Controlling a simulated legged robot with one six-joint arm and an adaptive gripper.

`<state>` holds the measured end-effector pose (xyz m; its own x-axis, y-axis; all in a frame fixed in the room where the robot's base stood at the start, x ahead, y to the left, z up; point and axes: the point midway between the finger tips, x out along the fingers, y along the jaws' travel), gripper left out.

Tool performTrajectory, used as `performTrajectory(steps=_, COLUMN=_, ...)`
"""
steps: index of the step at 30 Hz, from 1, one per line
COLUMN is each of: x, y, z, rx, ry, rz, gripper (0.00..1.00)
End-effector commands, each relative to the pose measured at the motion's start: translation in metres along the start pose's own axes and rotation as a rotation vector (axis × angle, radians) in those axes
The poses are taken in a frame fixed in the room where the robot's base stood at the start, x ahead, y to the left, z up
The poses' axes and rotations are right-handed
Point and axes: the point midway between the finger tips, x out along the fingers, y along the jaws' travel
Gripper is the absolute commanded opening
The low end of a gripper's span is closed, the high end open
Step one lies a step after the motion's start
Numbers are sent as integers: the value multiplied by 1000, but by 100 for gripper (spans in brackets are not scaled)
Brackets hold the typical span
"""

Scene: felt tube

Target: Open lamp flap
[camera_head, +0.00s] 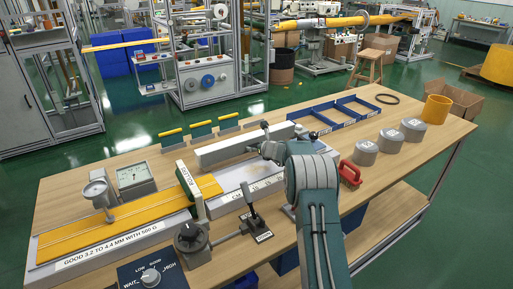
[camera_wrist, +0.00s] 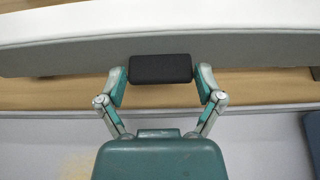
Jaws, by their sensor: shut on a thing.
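The lamp flap looks to be the long pale grey-white cover (camera_head: 240,146) across the middle of the bench; its pale edge spans the top of the wrist view (camera_wrist: 60,52). A black block-shaped grip (camera_wrist: 160,68) sits at that edge. My gripper (camera_wrist: 161,82) has one finger at each end of the grip and is shut on it. In the head view my gripper (camera_head: 268,143) is at the right part of the cover, partly hidden by my arm. How far the flap is raised I cannot tell.
A pale labelled panel (camera_head: 232,178) lies in front of the cover. A yellow felt strip (camera_head: 120,222), a dial gauge (camera_head: 97,190), a lever (camera_head: 254,222) and a knob box (camera_head: 150,273) stand to the left. Blue trays (camera_head: 312,122), grey cylinders (camera_head: 366,150) and a red-handled object (camera_head: 350,173) are right.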

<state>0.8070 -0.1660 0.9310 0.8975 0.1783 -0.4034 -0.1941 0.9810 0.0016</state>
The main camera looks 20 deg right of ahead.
Motion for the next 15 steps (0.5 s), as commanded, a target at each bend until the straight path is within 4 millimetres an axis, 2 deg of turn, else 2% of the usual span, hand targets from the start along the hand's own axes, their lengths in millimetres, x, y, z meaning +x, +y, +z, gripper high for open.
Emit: performTrajectory(steps=15, x=-5, y=-1, z=6, rx=-3, ry=169, rz=-4, gripper=38)
